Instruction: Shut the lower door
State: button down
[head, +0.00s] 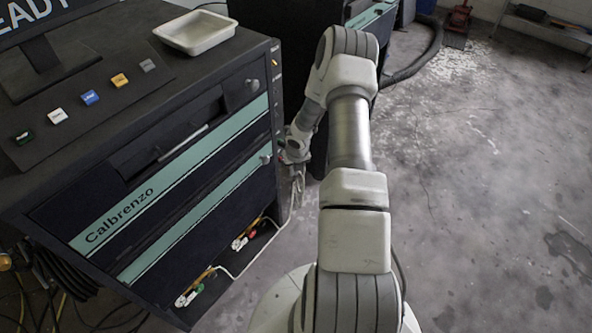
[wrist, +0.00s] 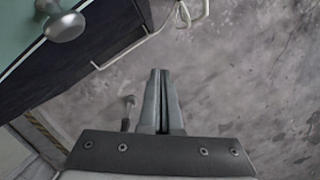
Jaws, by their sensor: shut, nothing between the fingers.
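The black Calbrenzo cabinet (head: 55,185) stands at the left in the head view. Its lower door (head: 215,232) is a dark panel with a teal band and a grey knob (head: 265,159) near the top right corner. A space shows below the panel; I cannot tell how far the door stands open. In the wrist view the knob (wrist: 65,26) is at the top left, on the teal band. My gripper (head: 297,195) is beside the cabinet's right front corner, low down. Its fingers (wrist: 161,75) are shut and empty, pointing past the door's dark face, apart from the knob.
A white bent rod (head: 262,249) and coloured fittings (head: 190,293) show under the door; the rod (wrist: 120,54) also crosses the wrist view. Above the door is a panel with a long handle (head: 183,143). A white tray (head: 195,31) lies on top. Concrete floor (head: 490,180) is clear to the right.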

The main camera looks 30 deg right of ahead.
jog(key=d+p+v, duration=0.1)
jog(key=p+v, duration=0.1)
jog(key=v, duration=0.8)
jog(key=shift+s+d, duration=0.35)
jog(key=s+a+r+m+h, duration=0.1)
jog(key=a+r+m, duration=0.3)
jog(key=r, duration=0.5)
jog(key=s+a+r+m+h, duration=0.1)
jog(key=s+a+r+m, duration=0.1)
jog(key=r+m, duration=0.6)
jog(key=s+a+r+m+h, duration=0.1)
jog(key=a+r+m, duration=0.25)
jog(key=r, duration=0.65)
jog(key=s+a+r+m+t+y, duration=0.1)
jog(key=s+a+r+m+y, duration=0.1)
jog(key=s+a+r+m, duration=0.4)
jog(key=s+a+r+m+t+y, duration=0.1)
jog(key=s+a+r+m+t, duration=0.1)
jog(key=s+a+r+m, duration=0.4)
jog(key=shift+s+a+r+m+y, duration=0.35)
jog(key=shift+s+a+m, duration=0.8)
jog(key=shift+s+m, duration=1.95)
